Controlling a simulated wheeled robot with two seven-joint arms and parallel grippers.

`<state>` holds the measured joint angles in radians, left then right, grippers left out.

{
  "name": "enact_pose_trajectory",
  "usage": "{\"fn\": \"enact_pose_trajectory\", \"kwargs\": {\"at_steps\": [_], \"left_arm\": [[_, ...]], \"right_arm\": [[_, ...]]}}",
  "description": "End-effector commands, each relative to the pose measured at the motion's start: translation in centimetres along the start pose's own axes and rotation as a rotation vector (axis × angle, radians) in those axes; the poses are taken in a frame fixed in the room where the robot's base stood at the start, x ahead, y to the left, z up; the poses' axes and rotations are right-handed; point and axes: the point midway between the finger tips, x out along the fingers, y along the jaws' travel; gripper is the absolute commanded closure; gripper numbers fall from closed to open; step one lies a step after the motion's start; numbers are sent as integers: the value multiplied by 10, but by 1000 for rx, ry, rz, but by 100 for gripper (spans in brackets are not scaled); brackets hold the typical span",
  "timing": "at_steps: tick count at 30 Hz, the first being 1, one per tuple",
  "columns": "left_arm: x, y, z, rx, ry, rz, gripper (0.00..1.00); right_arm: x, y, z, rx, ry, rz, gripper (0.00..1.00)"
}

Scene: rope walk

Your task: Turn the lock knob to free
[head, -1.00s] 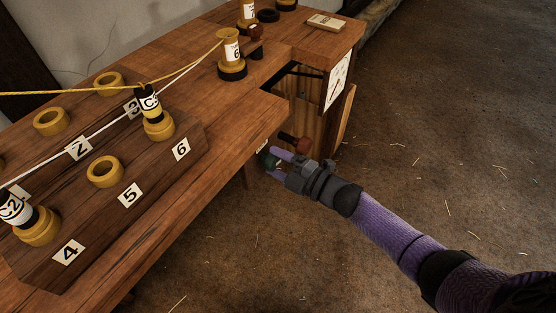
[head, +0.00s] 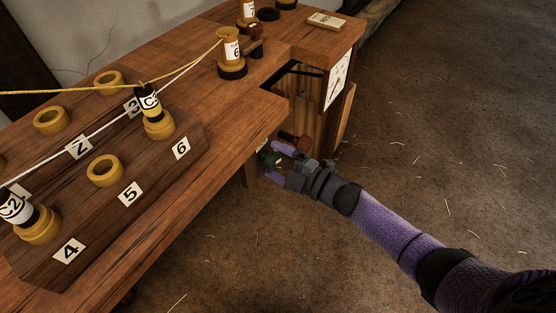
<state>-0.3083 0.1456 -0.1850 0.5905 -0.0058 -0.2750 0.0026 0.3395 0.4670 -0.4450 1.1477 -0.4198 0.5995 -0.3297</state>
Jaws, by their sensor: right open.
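A small dark green knob (head: 267,158), which looks like the lock knob, sits on the bench's front side below the top edge. My right gripper (head: 275,163) is at the knob, with its purple fingers apart, one above and one below it. I cannot tell whether the fingers touch the knob. The knob's marking, if any, is mostly hidden. My left gripper is not in view.
A red-ended handle (head: 299,140) sticks out just above my right gripper. The wooden bench (head: 222,105) carries a numbered peg board (head: 95,225), yellow rings, labelled bobbins and taut yellow and white strands. The floor (head: 400,220) at right is clear except for straw.

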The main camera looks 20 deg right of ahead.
Motion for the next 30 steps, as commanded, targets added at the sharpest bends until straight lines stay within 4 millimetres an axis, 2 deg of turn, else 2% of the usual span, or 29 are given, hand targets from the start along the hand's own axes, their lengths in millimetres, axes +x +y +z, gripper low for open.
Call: {"fn": "enact_pose_trajectory", "kwargs": {"at_steps": [4,9,12,15,21,30], "left_arm": [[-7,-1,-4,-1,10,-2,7],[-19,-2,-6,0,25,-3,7],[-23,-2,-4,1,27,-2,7],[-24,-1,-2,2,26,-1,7],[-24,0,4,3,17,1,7],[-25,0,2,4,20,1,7]], "right_arm": [[-16,1,-1,1,-2,-2,7],[-60,2,-1,0,-2,-3,7],[-82,2,0,0,-2,-2,7],[-94,1,0,0,-1,-1,7],[-100,0,0,0,0,0,7],[-100,-2,1,10,-12,-4,7]]}}
